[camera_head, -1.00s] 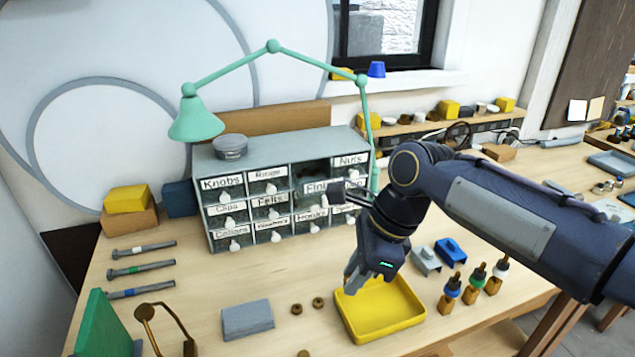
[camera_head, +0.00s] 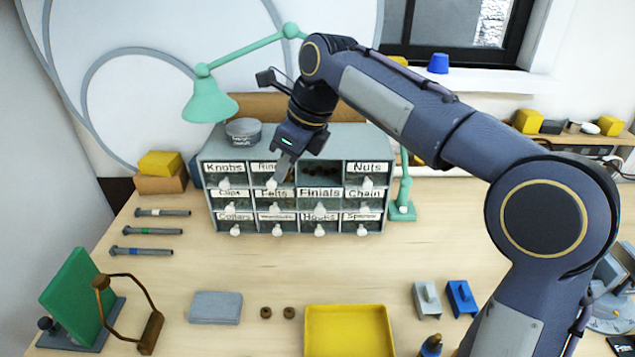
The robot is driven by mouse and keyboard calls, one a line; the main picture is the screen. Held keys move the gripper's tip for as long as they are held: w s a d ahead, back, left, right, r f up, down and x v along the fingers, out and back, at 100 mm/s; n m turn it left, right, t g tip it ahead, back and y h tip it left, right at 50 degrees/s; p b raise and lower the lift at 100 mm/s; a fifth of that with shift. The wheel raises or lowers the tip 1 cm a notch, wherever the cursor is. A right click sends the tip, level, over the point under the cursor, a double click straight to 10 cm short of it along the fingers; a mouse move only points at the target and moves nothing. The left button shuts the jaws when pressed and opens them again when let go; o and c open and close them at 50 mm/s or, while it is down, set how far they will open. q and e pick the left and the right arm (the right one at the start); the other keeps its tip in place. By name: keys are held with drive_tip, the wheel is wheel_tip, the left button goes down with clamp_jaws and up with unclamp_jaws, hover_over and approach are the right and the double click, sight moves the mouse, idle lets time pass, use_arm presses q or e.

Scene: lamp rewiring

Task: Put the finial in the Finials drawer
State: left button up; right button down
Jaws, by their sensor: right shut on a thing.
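The grey drawer cabinet (camera_head: 300,141) stands at the back of the bench. Its Finials drawer (camera_head: 319,194) is in the middle row, third column, and looks shut, with a white knob. My right gripper (camera_head: 279,178) reaches down in front of the top row, by the Rings drawer (camera_head: 264,167) and its white knob. It is up and left of the Finials drawer. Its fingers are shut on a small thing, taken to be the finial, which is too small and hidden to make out. My left gripper is not in view.
A dark opening (camera_head: 320,173) is in the top row above the Finials drawer. A green lamp (camera_head: 210,102) arches over the cabinet. The yellow tray (camera_head: 348,330) is at the front; its visible inside is empty.

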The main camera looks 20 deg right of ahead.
drive_tip(key=w+d+f+p, duration=0.1)
drive_tip(key=w+d+f, duration=0.2)
drive_tip(key=f, duration=0.1)
drive_tip(key=w+d+f+p, duration=0.1)
drive_tip(key=w+d+f, duration=0.2)
drive_tip(key=w+f, duration=0.1)
drive_tip(key=shift+w+d, duration=0.3)
drive_tip(key=shift+d, duration=0.1)
wheel_tip(320, 180, down, 2)
drive_tip(key=shift+w+d+f, duration=0.15)
drive_tip(key=shift+f, duration=0.6)
drive_tip(key=shift+f, duration=0.2)
drive_tip(key=c, duration=1.3)
unclamp_jaws()
drive_tip(key=shift+r, duration=0.1)
drive_tip(key=shift+o, duration=0.2)
